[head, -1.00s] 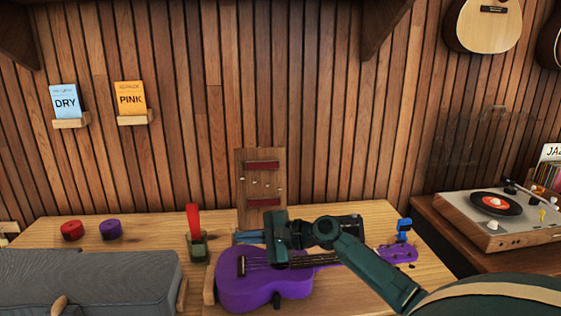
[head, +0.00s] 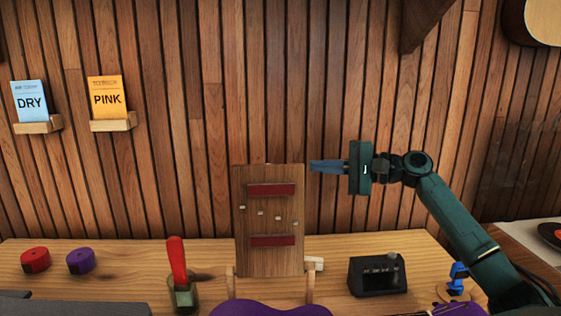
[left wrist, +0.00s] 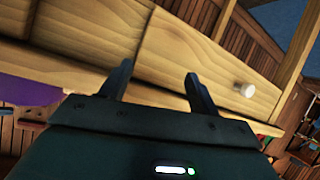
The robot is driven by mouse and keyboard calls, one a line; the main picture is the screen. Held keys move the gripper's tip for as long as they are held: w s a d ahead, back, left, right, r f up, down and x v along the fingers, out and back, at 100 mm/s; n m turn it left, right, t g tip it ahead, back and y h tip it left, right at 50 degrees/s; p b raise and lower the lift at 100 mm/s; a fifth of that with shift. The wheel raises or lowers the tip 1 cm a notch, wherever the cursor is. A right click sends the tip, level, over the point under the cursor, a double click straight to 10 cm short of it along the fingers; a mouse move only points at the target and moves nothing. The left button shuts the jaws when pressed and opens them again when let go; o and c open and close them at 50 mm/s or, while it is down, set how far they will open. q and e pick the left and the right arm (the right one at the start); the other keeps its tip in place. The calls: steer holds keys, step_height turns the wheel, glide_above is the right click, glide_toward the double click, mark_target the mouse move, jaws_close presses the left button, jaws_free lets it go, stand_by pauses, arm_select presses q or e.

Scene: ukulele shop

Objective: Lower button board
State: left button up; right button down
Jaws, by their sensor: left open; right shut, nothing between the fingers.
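The button board (head: 269,264) is an upright wooden panel at the back of the workbench in the head view. It has two dark red strips and several small pale buttons between them. My right gripper (head: 312,166) is shut and empty, its blue-grey fingertips just right of the board's top right corner. I cannot tell whether they touch it. My left gripper (left wrist: 157,83) is open and empty in the left wrist view, near a pale wooden drawer front (left wrist: 192,58) with a round knob (left wrist: 244,90).
A purple ukulele (head: 262,308) lies in front of the board. A tool with a red handle (head: 177,262) stands at left, and a black box (head: 378,275) sits at right. Red (head: 35,260) and purple (head: 80,261) rolls lie at far left.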

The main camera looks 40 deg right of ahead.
arm_select(q)
steer(key=shift+s+a+r+m+p, duration=0.15)
steer(key=shift+r+m+p, duration=0.15)
steer(key=shift+r+p, duration=0.9)
arm_select(e)
steer(key=w+a, duration=0.4)
steer(key=a, duration=0.4)
steer(key=shift+a+r+p, duration=0.15)
steer(key=shift+a+p, duration=0.1)
steer(key=shift+p, duration=0.05)
arm_select(q)
steer(key=shift+f, duration=0.35)
arm_select(e)
steer(key=shift+w, duration=0.1)
steer(key=shift+a, duration=0.15)
